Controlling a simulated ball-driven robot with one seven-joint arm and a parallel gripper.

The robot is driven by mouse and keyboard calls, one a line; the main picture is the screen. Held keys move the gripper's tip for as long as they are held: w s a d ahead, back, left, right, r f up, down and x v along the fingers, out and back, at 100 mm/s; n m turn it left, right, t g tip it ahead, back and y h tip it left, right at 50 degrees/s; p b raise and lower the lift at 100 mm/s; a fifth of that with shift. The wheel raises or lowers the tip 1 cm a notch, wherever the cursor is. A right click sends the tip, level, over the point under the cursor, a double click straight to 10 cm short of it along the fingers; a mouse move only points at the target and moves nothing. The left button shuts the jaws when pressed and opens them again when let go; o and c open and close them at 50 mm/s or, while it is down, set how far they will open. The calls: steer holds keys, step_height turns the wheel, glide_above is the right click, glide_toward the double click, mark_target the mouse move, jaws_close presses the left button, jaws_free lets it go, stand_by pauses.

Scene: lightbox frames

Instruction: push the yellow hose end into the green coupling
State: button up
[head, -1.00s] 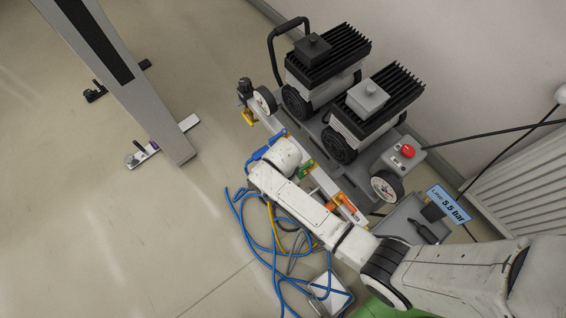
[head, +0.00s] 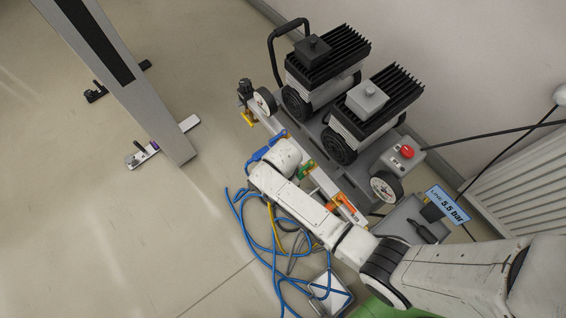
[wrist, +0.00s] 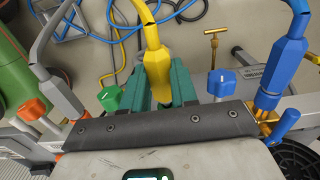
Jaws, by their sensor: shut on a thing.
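My gripper (wrist: 158,88) has two teal fingers in the wrist view, shut on the yellow hose end (wrist: 155,55) from both sides. The yellow hose end narrows downward between the fingers toward a dark padded bar. The green coupling itself cannot be made out; the bar and my gripper cover that spot. A green knob (wrist: 109,97) sits just left of the fingers and shows as a green patch in the head view (head: 305,170). Whether the yellow tip touches the coupling is hidden. In the head view my arm hides the fingers.
In the wrist view a grey hose end (wrist: 57,92) stands left near an orange knob (wrist: 32,109). A blue hose end (wrist: 285,65) stands right near a blue knob (wrist: 221,82). Loose blue hose (head: 246,232) lies on the floor. The compressor unit (head: 345,105) stands behind.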

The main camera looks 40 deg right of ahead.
steer(key=shift+d+p, duration=0.35)
steer(key=shift+d, duration=0.3)
stand_by(0.8)
steer(key=o, duration=1.1)
steer(key=shift+r, duration=0.1)
step_height(320, 180, up, 11)
steer(key=p, duration=0.3)
steer(key=shift+f, duration=0.2)
